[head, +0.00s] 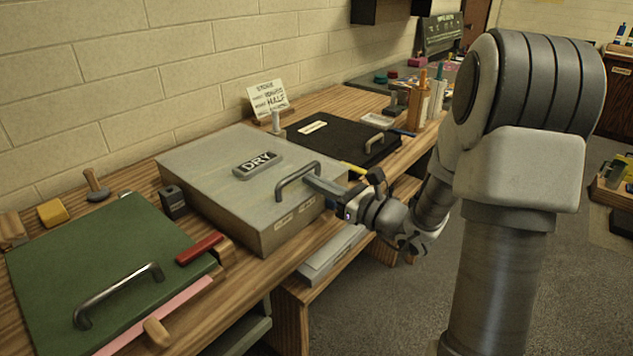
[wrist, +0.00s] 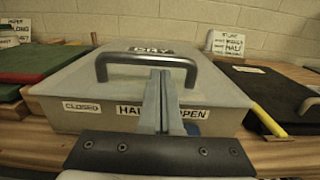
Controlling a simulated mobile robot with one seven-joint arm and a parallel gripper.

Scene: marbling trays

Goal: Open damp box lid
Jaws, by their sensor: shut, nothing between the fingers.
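A wide grey box (head: 262,230) stands on the bench with its flat lid (head: 215,165) down. A dark plate reading DRY (head: 257,165) lies on the lid; I see no label saying damp. A grey bar handle (head: 298,172) rises near the lid's front edge and also shows in the wrist view (wrist: 103,66). My gripper (head: 312,182) is shut and empty, its fingertips at the handle. In the wrist view the fingers (wrist: 160,75) overlap the handle bar's middle; I cannot tell whether they touch it. CLOSED, HALF and OPEN labels line the box front, HALF partly hidden by the fingers.
A HALF note card (head: 267,98) stands behind.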

